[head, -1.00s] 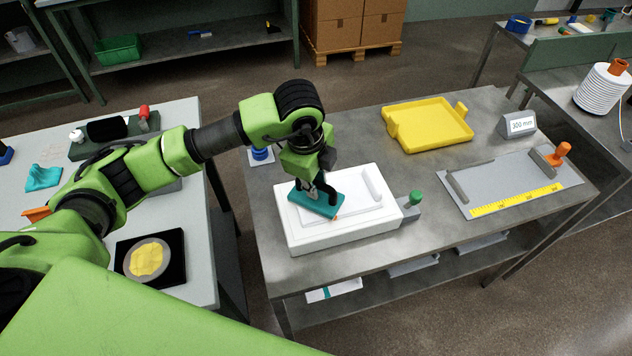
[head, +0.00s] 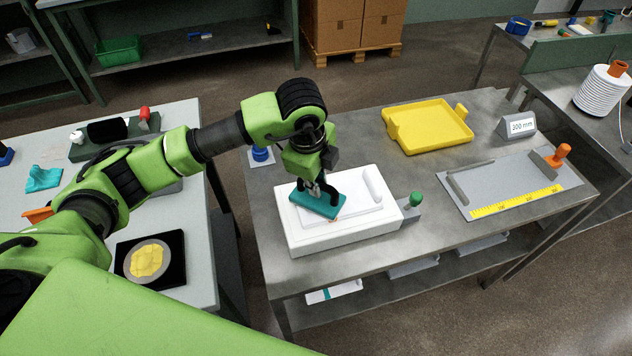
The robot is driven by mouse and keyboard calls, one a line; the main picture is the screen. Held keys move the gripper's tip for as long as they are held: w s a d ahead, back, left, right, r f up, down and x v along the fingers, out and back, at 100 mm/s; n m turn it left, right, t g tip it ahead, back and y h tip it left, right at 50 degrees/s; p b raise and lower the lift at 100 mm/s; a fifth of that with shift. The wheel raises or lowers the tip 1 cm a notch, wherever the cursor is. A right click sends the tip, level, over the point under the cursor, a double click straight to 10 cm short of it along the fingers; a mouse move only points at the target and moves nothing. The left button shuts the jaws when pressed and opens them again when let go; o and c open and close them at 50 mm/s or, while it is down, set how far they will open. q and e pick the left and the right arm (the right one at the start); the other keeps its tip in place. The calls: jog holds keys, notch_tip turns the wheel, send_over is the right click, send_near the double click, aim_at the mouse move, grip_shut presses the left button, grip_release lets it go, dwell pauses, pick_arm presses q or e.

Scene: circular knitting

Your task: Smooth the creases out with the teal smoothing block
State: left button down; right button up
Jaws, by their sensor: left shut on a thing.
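The teal smoothing block (head: 318,206) is in my left gripper (head: 322,186), whose fingers are shut on it from above. The block is tilted a little in the picture and lies over the left part of the white fabric (head: 352,212) on the white box-like stand (head: 330,239). I cannot tell whether it presses on the fabric or hovers just over it. A rolled white edge (head: 373,184) shows at the right of the fabric. Creases are too small to make out. My right gripper is not in view.
A green-knobbed clamp (head: 413,203) sits at the stand's right. A yellow tray (head: 428,127) stands behind, and a grey measuring plate (head: 510,186) with a yellow scale lies to the right. A blue item (head: 261,154) is behind the stand. Bare metal table lies between stand and plate.

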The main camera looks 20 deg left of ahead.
pick_arm(q)
jog(key=shift+w+d, duration=0.55)
jog(key=shift+d, duration=0.35)
jog(key=shift+s+a+f, duration=0.1)
jog(key=shift+s+a, duration=0.65)
jog(key=shift+a, duration=0.35)
jog(key=shift+w, duration=0.1)
jog(key=shift+w+d+b, duration=0.35)
jog(key=shift+d, duration=0.25)
jog(key=shift+w+d+b, duration=0.3)
jog(key=shift+d, duration=0.25)
jog(key=shift+a, duration=0.1)
